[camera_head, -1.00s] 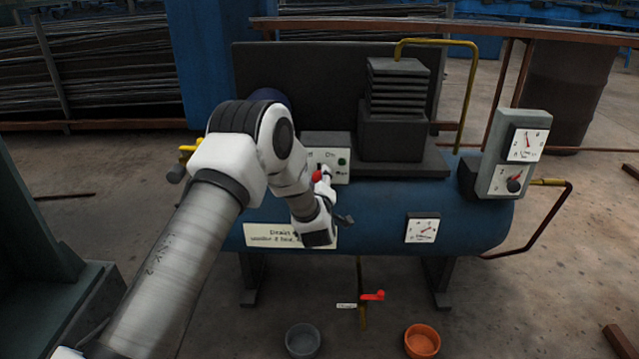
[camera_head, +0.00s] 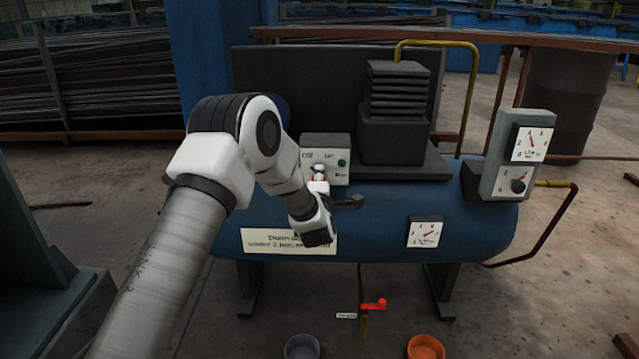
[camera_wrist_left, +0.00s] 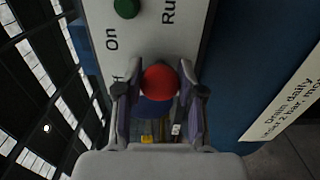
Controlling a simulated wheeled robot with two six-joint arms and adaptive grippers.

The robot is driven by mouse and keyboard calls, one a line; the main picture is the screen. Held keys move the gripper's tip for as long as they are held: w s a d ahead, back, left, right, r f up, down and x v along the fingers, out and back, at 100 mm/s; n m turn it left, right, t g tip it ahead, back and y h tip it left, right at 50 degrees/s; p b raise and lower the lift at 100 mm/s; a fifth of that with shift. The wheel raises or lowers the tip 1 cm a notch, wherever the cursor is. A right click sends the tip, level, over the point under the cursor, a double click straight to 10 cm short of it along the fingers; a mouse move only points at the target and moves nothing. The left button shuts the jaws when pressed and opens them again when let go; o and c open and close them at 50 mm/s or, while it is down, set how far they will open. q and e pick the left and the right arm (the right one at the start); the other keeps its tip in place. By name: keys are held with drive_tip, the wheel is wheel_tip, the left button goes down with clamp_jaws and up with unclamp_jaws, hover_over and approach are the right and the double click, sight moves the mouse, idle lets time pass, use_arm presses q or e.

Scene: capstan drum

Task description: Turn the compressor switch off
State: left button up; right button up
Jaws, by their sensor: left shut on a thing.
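The compressor switch has a red ball knob (camera_head: 318,179) in front of a pale control panel (camera_head: 336,141) on the blue compressor tank. The panel carries the labels Off, On and Run and a green lamp (camera_head: 343,162). My left gripper (camera_head: 319,181) is at the knob. In the left wrist view, the red knob (camera_wrist_left: 160,82) sits between the two fingers of my left gripper (camera_wrist_left: 158,92), which is shut on it. The Off label is partly hidden there by a finger. I cannot tell the lever's exact angle. My right gripper is in neither view.
A black finned block (camera_head: 398,100) stands right of the panel. A two-dial gauge box (camera_head: 516,155) is at the tank's right end. A red-handled drain valve (camera_head: 374,304) hangs below, near a grey bowl (camera_head: 302,347) and an orange bowl (camera_head: 426,347).

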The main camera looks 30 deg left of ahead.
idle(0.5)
use_arm(q)
drive_tip(key=o, duration=1.2)
drive_tip(key=shift+c, duration=0.2)
drive_tip(key=v, duration=1.2)
drive_tip(key=shift+a, duration=0.1)
